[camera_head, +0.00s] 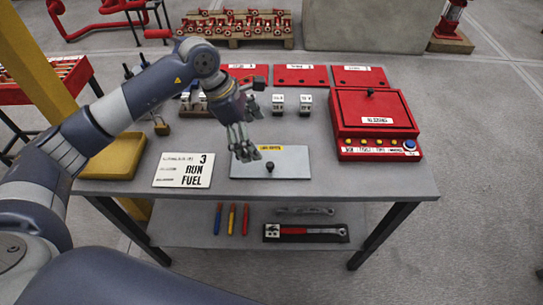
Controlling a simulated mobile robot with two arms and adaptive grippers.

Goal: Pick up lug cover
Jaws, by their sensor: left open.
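A flat grey plate (295,164) with a black knob and a yellow label lies near the front middle of the table. It looks like the lug cover, but its label is too small to read. My left gripper (245,151) is open and points down over the left part of this plate, just left of the knob (269,166). Its fingers hide a bit of the plate's left end. I cannot tell how high the fingertips are above it. My right gripper is out of view.
A white "3 RUN FUEL" sign (184,170) lies left of the plate. A red box (374,112) with buttons stands at the right. Small terminal blocks (305,104) and red panels (301,76) are behind. A yellow tray (115,157) is at far left. The lower shelf holds tools.

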